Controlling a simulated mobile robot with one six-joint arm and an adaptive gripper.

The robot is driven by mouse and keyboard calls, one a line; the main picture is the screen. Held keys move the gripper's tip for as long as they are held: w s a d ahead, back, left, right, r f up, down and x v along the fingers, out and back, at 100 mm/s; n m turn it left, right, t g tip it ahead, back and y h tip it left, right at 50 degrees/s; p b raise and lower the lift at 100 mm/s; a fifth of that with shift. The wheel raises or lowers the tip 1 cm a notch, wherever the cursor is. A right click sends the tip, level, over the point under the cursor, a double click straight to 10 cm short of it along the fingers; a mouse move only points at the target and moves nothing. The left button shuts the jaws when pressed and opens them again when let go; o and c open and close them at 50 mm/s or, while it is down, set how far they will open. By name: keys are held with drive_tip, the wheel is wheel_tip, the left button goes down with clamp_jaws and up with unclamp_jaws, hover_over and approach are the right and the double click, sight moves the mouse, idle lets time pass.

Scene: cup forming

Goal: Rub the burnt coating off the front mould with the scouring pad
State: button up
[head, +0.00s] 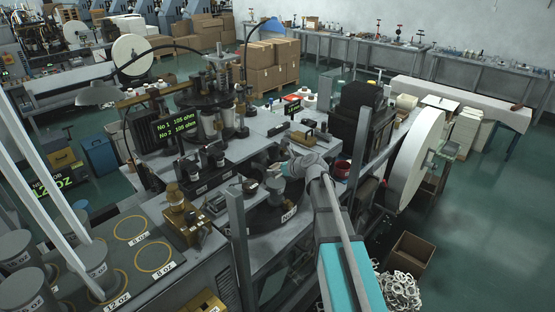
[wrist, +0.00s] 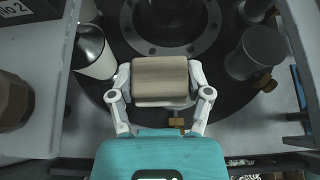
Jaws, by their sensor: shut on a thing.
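My gripper (wrist: 160,84) is shut on a tan block with a pale lower edge, which I take for the scouring pad (wrist: 160,73). The gripper is above the dark round turntable (wrist: 225,97), in front of its grey bolted hub (wrist: 208,28). A mould with a pale side and dark top (wrist: 92,52) stands left of the pad, and a dull grey one (wrist: 256,54) stands right. Both are apart from the pad. Any mould under the pad is hidden, so contact cannot be told. In the head view my gripper (head: 290,166) reaches over the turntable; the pad is not clear there.
A green-lettered screen (head: 176,127) and machine columns stand behind and left of the turntable. A large white reel (head: 416,160) is at right. A cardboard box (head: 410,250) and pale scraps (head: 402,290) are on the floor. A grey bench edge (wrist: 45,90) lies left of the gripper.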

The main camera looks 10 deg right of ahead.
drive_tip(key=shift+r+p, duration=0.6)
drive_tip(key=shift+r, duration=0.35)
drive_tip(key=shift+f, duration=0.2)
